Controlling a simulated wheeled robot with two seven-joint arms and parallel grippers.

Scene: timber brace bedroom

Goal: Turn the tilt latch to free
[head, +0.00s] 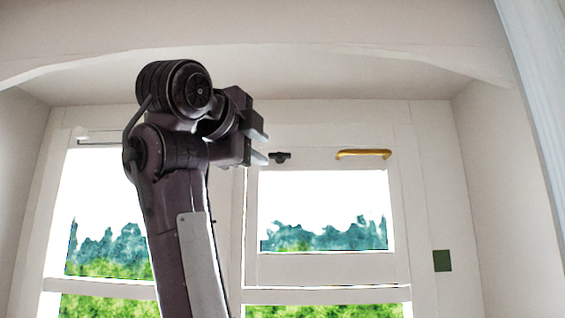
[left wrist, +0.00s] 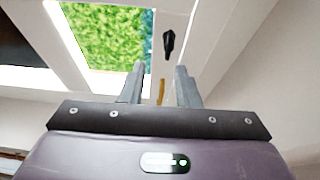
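The tilt latch (head: 280,157) is a small dark handle on the upper left of the white window frame in the head view. In the left wrist view the dark latch (left wrist: 168,44) shows just beyond the fingertips, near the line between them. My left gripper (head: 262,147) is raised in front of the window, its fingers pointing right toward the latch. In the left wrist view my left gripper (left wrist: 158,70) has its two grey fingers apart with nothing between them. It appears apart from the latch. My right gripper is in neither view.
A yellow bar handle (head: 364,154) is on the same sash, right of the latch; a yellow piece (left wrist: 160,92) also shows between the fingers in the left wrist view. A green square (head: 442,261) is on the right frame. White alcove walls close in both sides.

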